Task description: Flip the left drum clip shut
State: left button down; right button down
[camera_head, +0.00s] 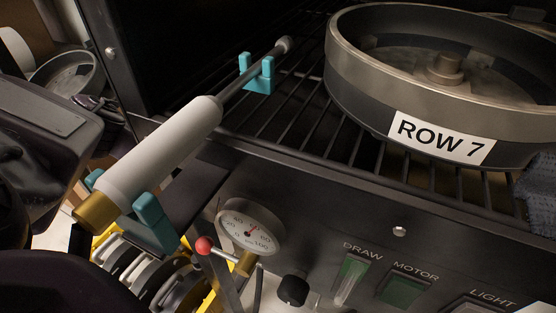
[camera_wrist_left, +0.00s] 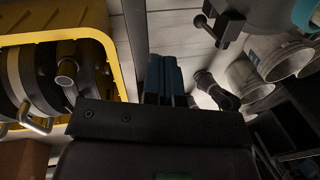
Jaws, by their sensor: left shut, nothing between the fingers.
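A yellow housing (camera_wrist_left: 115,60) with dark discs stacked inside lies at the left of the left wrist view. A bare metal wire loop (camera_wrist_left: 32,124) sits at its lower left; I cannot tell whether it is the left drum clip or whether it is open. My left gripper (camera_wrist_left: 165,68) is shut and empty, to the right of the housing and apart from it. Grey discs in a yellow frame (camera_head: 160,275) also show at the lower left of the head view. My left arm is at the left edge there; its fingertips are hidden. My right gripper is not in view.
A round metal pan labelled ROW 7 (camera_head: 350,90) stands on a black wire rack (camera_head: 290,130). A white cylinder with a brass end (camera_head: 160,150) rests in teal holders. A dial gauge (camera_head: 250,228) and red-knobbed lever (camera_head: 205,245) are below. Pale buckets (camera_wrist_left: 282,55) stand at right.

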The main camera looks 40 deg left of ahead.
pick_arm(q)
jog(key=s+d+n+t+h, duration=0.2)
jog(key=s+d+n, duration=0.1)
jog(key=s+n, duration=0.2)
jog(key=w+d+b+x, duration=0.1)
jog(key=b+x, duration=0.3)
jog(key=x, duration=0.9)
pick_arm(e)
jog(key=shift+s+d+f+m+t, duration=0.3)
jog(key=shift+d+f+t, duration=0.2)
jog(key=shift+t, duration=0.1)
pick_arm(q)
jog(key=shift+w+d, duration=0.1)
jog(key=shift+d+f, duration=0.15)
